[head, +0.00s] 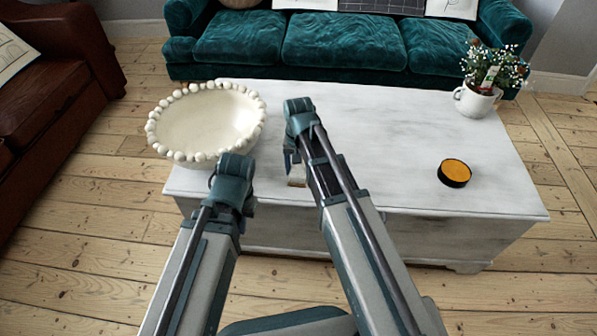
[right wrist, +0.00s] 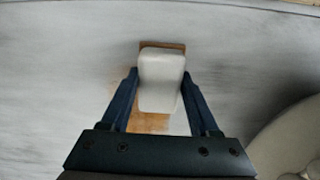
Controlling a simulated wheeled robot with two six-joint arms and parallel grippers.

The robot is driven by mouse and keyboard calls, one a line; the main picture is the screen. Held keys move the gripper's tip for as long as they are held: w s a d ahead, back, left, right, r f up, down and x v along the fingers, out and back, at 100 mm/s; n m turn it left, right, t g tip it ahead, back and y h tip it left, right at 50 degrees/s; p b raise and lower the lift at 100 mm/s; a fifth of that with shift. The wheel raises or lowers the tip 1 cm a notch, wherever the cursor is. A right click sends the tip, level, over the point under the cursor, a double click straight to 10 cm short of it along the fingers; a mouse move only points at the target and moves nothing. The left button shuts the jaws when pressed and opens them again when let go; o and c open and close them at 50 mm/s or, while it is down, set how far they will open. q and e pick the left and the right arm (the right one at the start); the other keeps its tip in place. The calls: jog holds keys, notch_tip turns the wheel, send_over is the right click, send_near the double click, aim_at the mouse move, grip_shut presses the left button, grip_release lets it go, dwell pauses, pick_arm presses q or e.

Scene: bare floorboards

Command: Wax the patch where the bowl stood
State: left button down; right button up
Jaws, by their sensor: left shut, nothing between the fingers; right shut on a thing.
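My right gripper (head: 291,163) is low over the white table (head: 390,130), right of the bowl. In the right wrist view its fingers (right wrist: 160,100) are shut on a pale, rounded pad (right wrist: 161,72). A light brown patch (right wrist: 150,123) shows on the table below the pad; part is hidden. A darker brown strip shows at the pad's far end; I cannot tell if it is patch or pad. The cream bowl with a beaded rim (head: 207,120) stands on the table's left end. My left gripper (head: 228,180) is shut and empty, in front of the bowl.
A black round tin of orange wax (head: 455,172) sits on the right part of the table. A white pot with a flowering plant (head: 477,100) stands at the back right. A teal sofa (head: 345,42) is behind. The table's middle is clear.

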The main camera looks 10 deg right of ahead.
jog(key=shift+w+d, duration=0.25)
jog(key=shift+w, duration=0.6)
jog(key=shift+w+d, duration=0.25)
jog(key=shift+w, duration=0.65)
jog(key=shift+w+d, duration=0.25)
jog(key=shift+w, duration=0.6)
jog(key=shift+w+d, duration=0.25)
jog(key=shift+w, duration=0.55)
jog(key=shift+w+d, duration=0.25)
jog(key=shift+w, duration=0.55)
jog(key=shift+w+d, duration=0.25)
jog(key=shift+w, duration=0.6)
jog(key=shift+w+d, duration=0.2)
jog(key=shift+w, duration=0.6)
jog(key=shift+w+d, duration=0.25)
jog(key=shift+w, duration=0.55)
jog(key=shift+w+d, duration=0.2)
jog(key=shift+w, duration=0.6)
